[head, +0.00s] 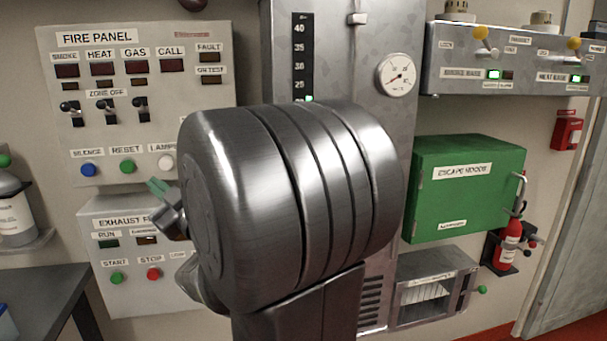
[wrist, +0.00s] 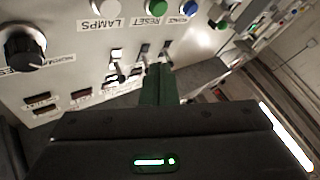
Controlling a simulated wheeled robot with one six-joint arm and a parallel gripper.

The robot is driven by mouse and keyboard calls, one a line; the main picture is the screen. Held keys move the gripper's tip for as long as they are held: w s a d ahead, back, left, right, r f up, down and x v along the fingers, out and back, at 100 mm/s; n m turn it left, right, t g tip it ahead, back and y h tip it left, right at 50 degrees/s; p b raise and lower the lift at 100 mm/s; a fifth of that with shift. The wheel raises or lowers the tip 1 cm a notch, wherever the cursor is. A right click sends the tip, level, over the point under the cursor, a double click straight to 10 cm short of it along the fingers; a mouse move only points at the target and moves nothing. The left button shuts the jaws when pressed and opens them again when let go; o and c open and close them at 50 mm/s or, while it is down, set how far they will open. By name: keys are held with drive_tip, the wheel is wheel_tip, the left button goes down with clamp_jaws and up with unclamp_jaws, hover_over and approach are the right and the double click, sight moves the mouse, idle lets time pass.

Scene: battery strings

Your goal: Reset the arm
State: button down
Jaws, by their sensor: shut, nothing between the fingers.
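My gripper (head: 158,187) shows only in part in the head view, left of my large metal arm joint, in front of the lower edge of the fire panel (head: 50,45). In the wrist view my gripper (wrist: 158,70) has its dark green fingers together, with nothing seen between them. Their tips point toward the panel face, which appears upside down near the toggle switches (wrist: 142,50). I cannot tell whether they touch anything. The rest of the hand is hidden behind my arm in the head view.
Below the fire panel is the exhaust panel (head: 125,215). A grey cabinet with a gauge (head: 397,75) stands behind my arm. A green escape hoods box (head: 465,185), a fire extinguisher (head: 508,245) and a dark bench (head: 40,290) are around. A black knob (wrist: 22,47) shows in the wrist view.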

drive_tip(key=shift+w, duration=0.1)
drive_tip(key=w, duration=0.1)
drive_tip(key=w+a+b, duration=0.1)
drive_tip(key=w, duration=0.1)
drive_tip(key=w+b, duration=0.1)
drive_tip(key=w, duration=0.1)
drive_tip(key=shift+w+a+f, duration=0.15)
drive_tip(key=shift+a+f, duration=0.05)
drive_tip(key=shift+f, duration=0.05)
drive_tip(key=r+p, duration=0.1)
drive_tip(key=p, duration=0.3)
drive_tip(key=shift+w, duration=0.1)
idle(0.4)
